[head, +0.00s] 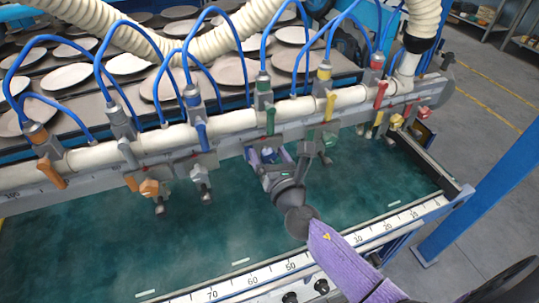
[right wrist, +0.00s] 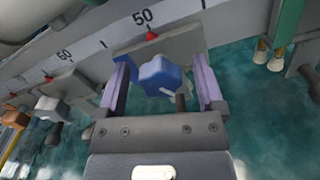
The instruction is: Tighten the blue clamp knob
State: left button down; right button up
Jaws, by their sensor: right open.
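The blue clamp knob (right wrist: 160,76) shows in the right wrist view, on a grey clamp plate below the scale. My right gripper (right wrist: 163,84) is open, with one purple finger on each side of the knob. Gaps show between the fingers and the knob, and the fingers are not closed on it. In the head view my right gripper (head: 268,158) reaches up to the rail, and the blue knob (head: 268,154) is partly hidden between its fingers. My left gripper is not in view.
Other clamps hang along the white pipe (head: 225,121): an orange knob (head: 149,188) and a grey knob (head: 201,177) to the left, a yellow knob (head: 396,121) to the right. Blue hoses loop above. A numbered ruler (head: 240,282) runs along the front of the green bed.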

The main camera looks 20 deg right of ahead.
grip_shut()
